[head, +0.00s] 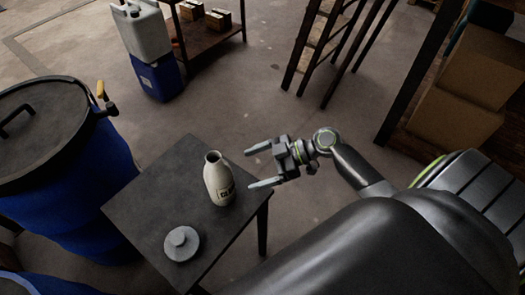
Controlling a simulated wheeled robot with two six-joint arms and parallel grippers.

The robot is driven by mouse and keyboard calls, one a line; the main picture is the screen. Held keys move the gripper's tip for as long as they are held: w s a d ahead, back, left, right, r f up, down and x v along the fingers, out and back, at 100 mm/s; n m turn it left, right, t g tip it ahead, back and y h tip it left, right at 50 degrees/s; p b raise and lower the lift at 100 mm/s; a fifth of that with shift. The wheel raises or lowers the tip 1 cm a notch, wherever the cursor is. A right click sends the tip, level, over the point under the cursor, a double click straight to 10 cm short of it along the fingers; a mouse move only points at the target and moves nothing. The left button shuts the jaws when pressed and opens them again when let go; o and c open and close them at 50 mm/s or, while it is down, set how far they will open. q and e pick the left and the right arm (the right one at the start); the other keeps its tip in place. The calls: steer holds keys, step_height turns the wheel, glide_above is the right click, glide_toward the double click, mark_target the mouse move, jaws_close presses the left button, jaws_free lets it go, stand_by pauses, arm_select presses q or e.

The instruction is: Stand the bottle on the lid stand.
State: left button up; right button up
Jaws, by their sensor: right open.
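A pale bottle (219,180) with dark lettering stands upright on a small dark table (149,209). A round grey piece with a raised knob (181,243) lies on the same table, nearer to me and left of the bottle; it looks like a lid, and I cannot tell whether it is the lid stand. My right gripper (256,167) is open and empty to the right of the bottle, its fingers pointing left toward it, apart from it. My left gripper is not in view.
A blue vat with a dark lid (43,129) and a handle stands left of the table. White and blue jerrycans (157,78) stand behind. A ladder (322,47) and shelving with cardboard boxes (455,118) are at the right. The floor behind the table is clear.

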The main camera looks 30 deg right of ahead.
steer(key=shift+v, duration=0.85)
